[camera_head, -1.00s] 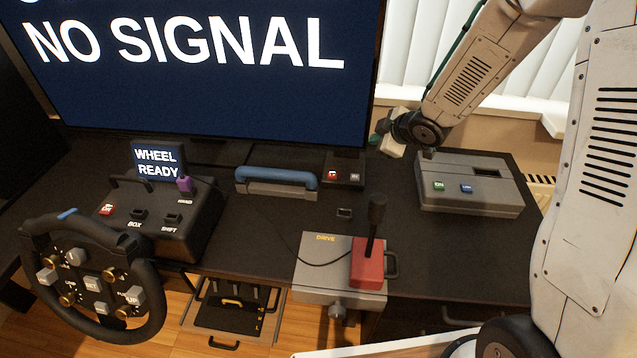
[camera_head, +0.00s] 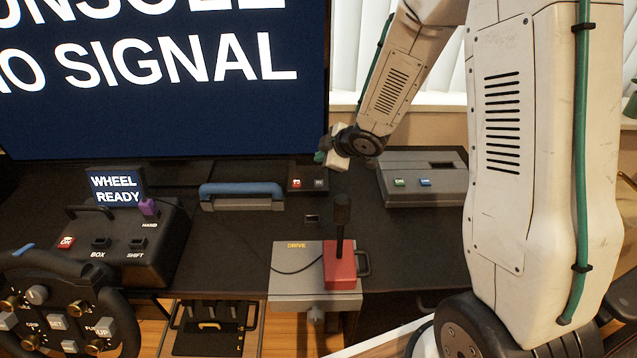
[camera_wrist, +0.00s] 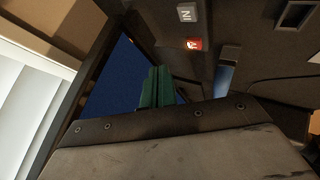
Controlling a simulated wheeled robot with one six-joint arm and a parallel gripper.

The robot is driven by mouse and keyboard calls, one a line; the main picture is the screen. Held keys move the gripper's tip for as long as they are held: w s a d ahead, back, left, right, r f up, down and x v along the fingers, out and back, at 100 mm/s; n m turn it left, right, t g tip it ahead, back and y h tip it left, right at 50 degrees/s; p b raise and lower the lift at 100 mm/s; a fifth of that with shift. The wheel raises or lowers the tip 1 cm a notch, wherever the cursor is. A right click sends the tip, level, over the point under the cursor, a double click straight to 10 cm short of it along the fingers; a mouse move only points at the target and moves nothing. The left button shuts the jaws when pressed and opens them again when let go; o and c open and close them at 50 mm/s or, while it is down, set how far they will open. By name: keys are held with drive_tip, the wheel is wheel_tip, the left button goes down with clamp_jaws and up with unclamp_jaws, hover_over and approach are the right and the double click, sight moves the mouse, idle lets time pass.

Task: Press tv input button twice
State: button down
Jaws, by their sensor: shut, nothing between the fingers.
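The TV (camera_head: 150,80) stands at the back and shows white text ending in "NO SIGNAL" on dark blue. A small dark box (camera_head: 308,189) on the desk before it carries a lit red button (camera_head: 296,184) and a grey button (camera_head: 319,183). In the wrist view the grey button (camera_wrist: 186,13) reads "IN", and the red button (camera_wrist: 194,44) is beside it. My gripper (camera_head: 320,156) is just above and behind the box, apart from both buttons. Its green fingers (camera_wrist: 155,88) are together and empty in the wrist view.
A blue-handled bar (camera_head: 242,190) lies left of the small box. A grey console (camera_head: 440,190) with green and blue buttons stands to the right. A red shifter (camera_head: 341,268), a wheel-control box (camera_head: 125,250) and a steering wheel (camera_head: 60,320) are nearer.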

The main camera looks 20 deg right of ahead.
sight(322, 184)
drive_tip(key=shift+f, duration=3.1)
drive_tip(key=shift+f, duration=0.15)
drive_tip(key=shift+f, duration=0.3)
drive_tip(key=shift+f, duration=0.4)
drive_tip(key=shift+r, duration=0.85)
drive_tip(key=shift+r, duration=2.5)
